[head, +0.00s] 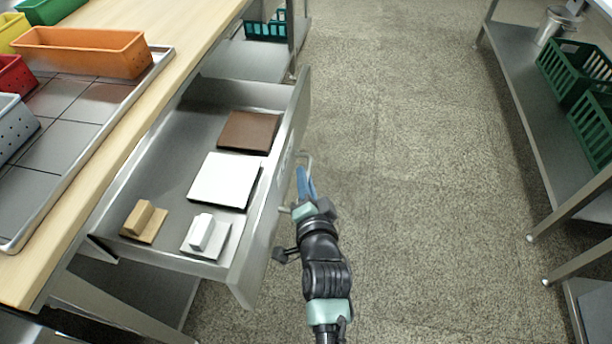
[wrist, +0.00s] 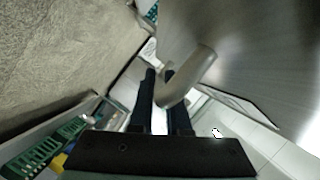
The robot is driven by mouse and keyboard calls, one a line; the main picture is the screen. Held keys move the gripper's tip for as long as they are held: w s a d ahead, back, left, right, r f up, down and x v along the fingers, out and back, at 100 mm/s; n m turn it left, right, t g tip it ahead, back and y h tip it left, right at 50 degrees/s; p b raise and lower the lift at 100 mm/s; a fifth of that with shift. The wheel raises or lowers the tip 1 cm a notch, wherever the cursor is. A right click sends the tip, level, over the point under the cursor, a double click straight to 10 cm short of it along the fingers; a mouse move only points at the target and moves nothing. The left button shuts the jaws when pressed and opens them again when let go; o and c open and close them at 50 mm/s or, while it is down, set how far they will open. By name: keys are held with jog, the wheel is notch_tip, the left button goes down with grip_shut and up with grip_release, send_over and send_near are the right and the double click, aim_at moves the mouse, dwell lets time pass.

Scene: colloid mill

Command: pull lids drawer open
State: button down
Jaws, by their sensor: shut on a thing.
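The lids drawer (head: 173,128) is pulled out from under the wooden worktop in the head view. Inside lie a dark brown square lid (head: 248,131), a white square lid (head: 224,180), a tan lid with a raised handle (head: 144,222) and a light lid with a raised handle (head: 206,236). My gripper (head: 306,182) is at the outer face of the drawer front, shut on the metal drawer handle (head: 309,162). In the wrist view the handle (wrist: 190,76) passes by the two dark fingers (wrist: 160,98); the exact contact is partly hidden.
The worktop (head: 160,75) carries a tray with orange, red, yellow and other bins (head: 85,52). A shelf rack (head: 530,90) with green crates (head: 575,72) stands at the right. The speckled floor between is clear.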

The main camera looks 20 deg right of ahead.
jog(key=shift+s+d, duration=0.15)
jog(key=shift+d, duration=0.05)
jog(key=c, duration=0.9)
grip_release()
jog(key=p+v, duration=0.3)
jog(key=v, duration=1)
